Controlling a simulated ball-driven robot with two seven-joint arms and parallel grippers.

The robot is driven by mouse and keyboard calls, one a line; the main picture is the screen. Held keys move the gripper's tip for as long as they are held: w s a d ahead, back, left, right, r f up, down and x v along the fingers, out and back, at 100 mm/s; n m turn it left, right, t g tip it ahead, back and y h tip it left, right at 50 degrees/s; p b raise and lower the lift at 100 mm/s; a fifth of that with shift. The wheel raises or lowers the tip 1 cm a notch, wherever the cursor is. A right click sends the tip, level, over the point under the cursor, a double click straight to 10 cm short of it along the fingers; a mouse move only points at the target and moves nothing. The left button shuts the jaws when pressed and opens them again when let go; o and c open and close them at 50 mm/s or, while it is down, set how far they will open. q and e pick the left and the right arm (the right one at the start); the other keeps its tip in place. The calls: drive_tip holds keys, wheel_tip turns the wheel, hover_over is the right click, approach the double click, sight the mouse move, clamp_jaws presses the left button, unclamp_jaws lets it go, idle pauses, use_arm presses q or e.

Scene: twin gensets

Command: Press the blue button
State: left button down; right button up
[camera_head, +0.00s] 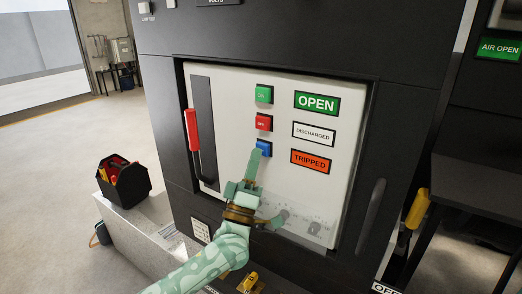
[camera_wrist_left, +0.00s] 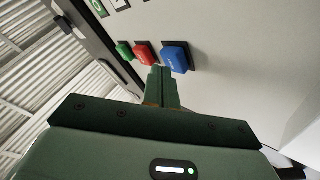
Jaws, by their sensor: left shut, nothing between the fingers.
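The blue button (camera_head: 264,148) is the lowest of three coloured buttons on the pale breaker panel (camera_head: 225,95). It also shows in the left wrist view (camera_wrist_left: 175,58), to the right of the red button. My left gripper (camera_head: 254,158) is shut and empty, its fingertips pointing up at the lower edge of the blue button. In the left wrist view the fingertips (camera_wrist_left: 160,72) appear just beside the blue button's lower left side; I cannot tell whether they touch it. The fingers cover a little of the button in the head view. My right gripper is not in view.
Above the blue button are a red button (camera_head: 263,122) and a green button (camera_head: 264,94). A red lever (camera_head: 193,130) is on the left. OPEN (camera_head: 317,103), DISCHARGED (camera_head: 314,133) and TRIPPED (camera_head: 311,161) signs are on the right. A black tool bin (camera_head: 124,183) stands at the lower left.

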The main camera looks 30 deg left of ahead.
use_arm(q)
drive_tip(key=shift+w, duration=0.45)
idle(0.5)
drive_tip(key=shift+s, duration=0.15)
drive_tip(key=shift+s+p, duration=0.4)
drive_tip(key=shift+s, duration=0.35)
drive_tip(key=s+p, duration=0.1)
drive_tip(key=s, duration=0.1)
drive_tip(key=s+p, duration=0.1)
drive_tip(key=s, duration=0.2)
drive_tip(key=shift+a, duration=0.2)
idle(0.7)
